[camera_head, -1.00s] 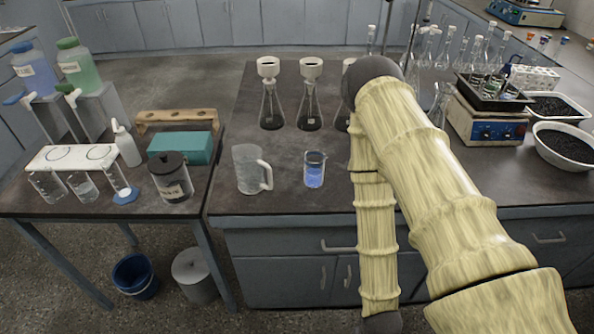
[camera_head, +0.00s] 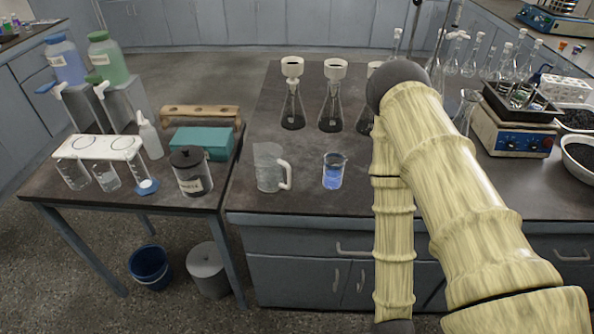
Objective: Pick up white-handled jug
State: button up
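The white-handled jug (camera_head: 268,168) is a clear, upright vessel on the dark bench top, near its left front corner. Its white handle (camera_head: 286,176) points to the right. It stands apart from the beaker of blue liquid (camera_head: 333,174) on its right. My arm is folded at the right of the jug, over the bench front. My gripper is not in view, and nothing touches the jug.
Flasks with white funnels (camera_head: 292,100) stand behind the jug. Left, across a narrow gap, a lower table (camera_head: 60,188) holds a black-lidded jar (camera_head: 190,172) and a teal box (camera_head: 203,143). A shaker (camera_head: 515,128) is at the right. A blue bucket (camera_head: 150,267) is on the floor.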

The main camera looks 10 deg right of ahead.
aim_at(269, 162)
jog(key=z, duration=2.3)
jog(key=k, duration=1.45)
jog(key=u, duration=2.45)
